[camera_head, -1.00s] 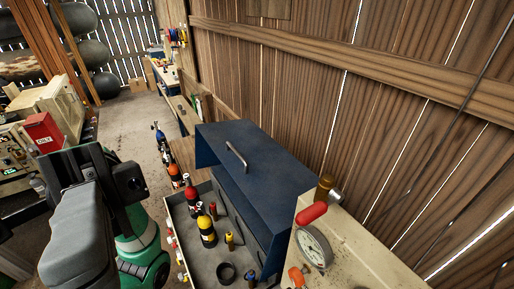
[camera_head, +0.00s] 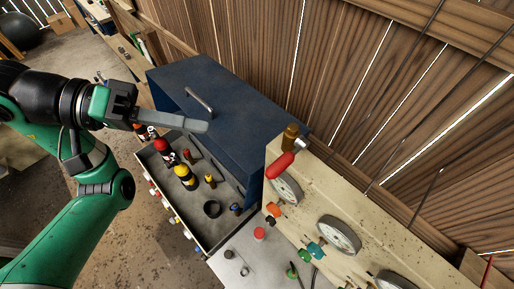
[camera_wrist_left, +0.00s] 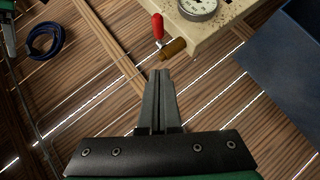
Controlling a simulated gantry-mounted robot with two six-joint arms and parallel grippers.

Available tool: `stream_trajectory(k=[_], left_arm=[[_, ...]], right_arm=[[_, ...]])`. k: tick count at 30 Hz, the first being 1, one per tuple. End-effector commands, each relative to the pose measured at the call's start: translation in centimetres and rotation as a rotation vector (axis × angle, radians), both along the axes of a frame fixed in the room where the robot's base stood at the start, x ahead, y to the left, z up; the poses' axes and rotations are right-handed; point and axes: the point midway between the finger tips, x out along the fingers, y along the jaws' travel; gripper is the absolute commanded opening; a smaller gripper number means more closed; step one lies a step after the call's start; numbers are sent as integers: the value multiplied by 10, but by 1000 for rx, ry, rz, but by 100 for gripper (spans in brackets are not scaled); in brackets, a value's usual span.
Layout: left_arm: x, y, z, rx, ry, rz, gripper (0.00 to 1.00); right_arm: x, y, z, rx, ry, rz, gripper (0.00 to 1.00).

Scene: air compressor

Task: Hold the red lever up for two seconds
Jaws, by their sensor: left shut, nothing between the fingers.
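The red lever (camera_head: 280,165) sits at the top left corner of the beige gauge panel (camera_head: 310,197), beside a brass fitting (camera_head: 290,136). In the head view it slants down to the left. It also shows in the left wrist view as a red lever (camera_wrist_left: 157,27) at the panel's edge. My left gripper (camera_head: 206,127) is shut and empty, above the blue cabinet's front, to the left of the lever and apart from it. In the left wrist view its closed fingers (camera_wrist_left: 160,75) point toward the lever and brass fitting, with a gap between. My right gripper is not in view.
A blue cabinet (camera_head: 231,97) with a handle stands left of the panel. Its open drawer (camera_head: 208,235) holds several bottles. Gauges (camera_head: 338,235) and coloured knobs line the panel. A plank wall (camera_head: 340,60) stands behind. A blue coil (camera_wrist_left: 45,40) shows in the wrist view.

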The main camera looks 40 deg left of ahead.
Motion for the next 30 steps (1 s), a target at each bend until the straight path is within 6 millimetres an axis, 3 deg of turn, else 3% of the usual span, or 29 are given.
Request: stream_trajectory(k=[13,21,30], left_arm=[[52,-66,-33,-3,6,-6,0],[47,-94,-54,-2,3,-2,0],[47,-97,-58,-1,0,-1,0]], right_arm=[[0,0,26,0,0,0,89],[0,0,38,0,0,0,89],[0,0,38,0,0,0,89]])
